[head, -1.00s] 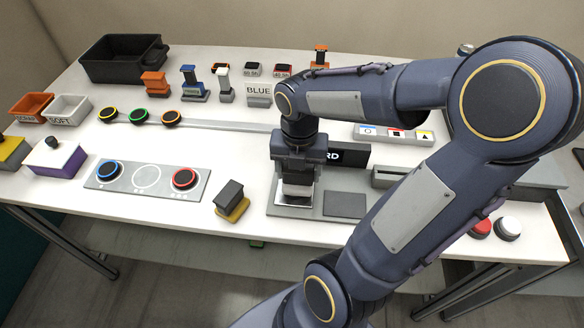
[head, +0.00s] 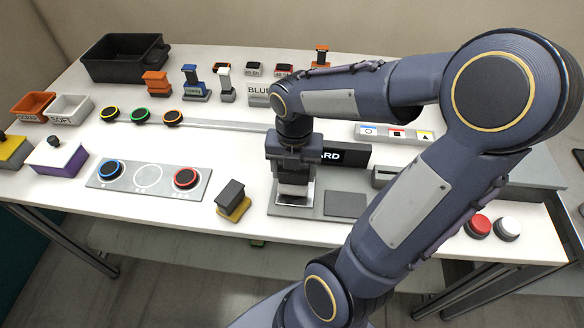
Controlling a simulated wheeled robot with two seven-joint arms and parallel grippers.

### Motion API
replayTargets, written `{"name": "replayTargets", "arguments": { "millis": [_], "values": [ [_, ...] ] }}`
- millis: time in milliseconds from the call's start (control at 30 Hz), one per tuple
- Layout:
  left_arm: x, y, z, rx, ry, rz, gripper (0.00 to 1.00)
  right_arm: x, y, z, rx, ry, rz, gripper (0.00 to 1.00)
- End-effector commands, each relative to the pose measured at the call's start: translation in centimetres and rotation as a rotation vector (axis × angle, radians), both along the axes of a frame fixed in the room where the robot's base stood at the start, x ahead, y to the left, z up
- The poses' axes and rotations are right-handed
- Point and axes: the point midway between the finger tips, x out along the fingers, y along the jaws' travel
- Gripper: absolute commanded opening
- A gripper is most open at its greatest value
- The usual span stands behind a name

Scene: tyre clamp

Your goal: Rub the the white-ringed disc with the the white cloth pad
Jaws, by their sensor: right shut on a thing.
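My right gripper (head: 292,189) points down over a bright square plate (head: 294,199) on a grey base (head: 326,212). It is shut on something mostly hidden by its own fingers. A pale edge shows low between the fingers, and I cannot tell whether this is the white cloth pad or whether it touches the plate. I cannot make out a white-ringed disc; the gripper may hide it. A pale ring outline (head: 147,177) lies on the grey panel between a blue-ringed disc (head: 110,170) and a red-ringed disc (head: 186,178). My left gripper is out of view.
A dark block on a yellow base (head: 234,200) stands left of the grey base. A sign (head: 342,156) stands behind the gripper. Red (head: 478,226) and white (head: 507,228) buttons are at front right. Several ringed discs line a rail (head: 220,125) farther back.

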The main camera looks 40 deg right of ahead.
Motion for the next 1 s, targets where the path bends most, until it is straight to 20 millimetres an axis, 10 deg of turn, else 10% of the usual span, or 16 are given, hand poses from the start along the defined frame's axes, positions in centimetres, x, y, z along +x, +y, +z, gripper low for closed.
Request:
{"name": "replayTargets", "arguments": {
  "millis": [1000],
  "values": [
    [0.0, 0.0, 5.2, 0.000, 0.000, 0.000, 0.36, -0.2, -0.2, 5.5, -0.002, 0.004, -0.002, 0.45]
  ]
}}
